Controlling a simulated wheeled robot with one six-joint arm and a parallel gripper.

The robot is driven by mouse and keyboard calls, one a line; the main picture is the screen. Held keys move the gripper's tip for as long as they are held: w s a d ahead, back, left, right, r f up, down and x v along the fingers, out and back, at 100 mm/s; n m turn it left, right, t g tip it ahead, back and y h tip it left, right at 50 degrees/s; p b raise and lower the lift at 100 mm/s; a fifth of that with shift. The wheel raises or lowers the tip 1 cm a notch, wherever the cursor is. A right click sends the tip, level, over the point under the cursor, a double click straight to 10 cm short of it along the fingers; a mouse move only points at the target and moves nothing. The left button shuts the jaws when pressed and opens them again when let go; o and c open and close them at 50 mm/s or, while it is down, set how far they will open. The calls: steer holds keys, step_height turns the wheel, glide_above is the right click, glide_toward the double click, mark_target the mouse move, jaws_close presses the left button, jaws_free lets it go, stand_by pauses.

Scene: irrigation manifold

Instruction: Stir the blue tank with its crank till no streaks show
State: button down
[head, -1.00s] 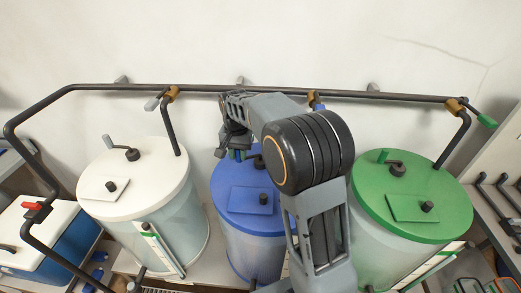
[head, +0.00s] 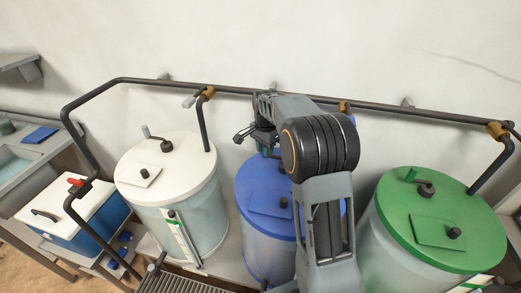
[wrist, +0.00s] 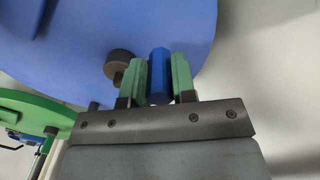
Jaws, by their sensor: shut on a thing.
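The blue tank (head: 262,251) stands between the white and green tanks in the head view, with a blue lid (head: 258,182) that partly hides behind my arm. In the wrist view the lid (wrist: 90,40) fills the upper left. My gripper (wrist: 160,80) has green fingertips closed on the blue upright handle of the crank (wrist: 159,74). The crank's dark round hub (wrist: 118,62) shows just left of the fingers. In the head view my gripper (head: 266,150) is over the lid's back edge, mostly hidden by the arm. Streaks inside the tank cannot be made out.
A white-lidded tank (head: 168,160) stands left and a green-lidded tank (head: 440,215) stands right. A dark pipe (head: 360,103) runs behind and above them along the wall. A blue cooler (head: 85,215) sits far left.

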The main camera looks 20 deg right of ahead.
steer(key=c, duration=0.9)
jaws_free()
step_height(320, 180, up, 14)
steer(key=shift+f+b, duration=0.1)
steer(key=shift+b, duration=0.3)
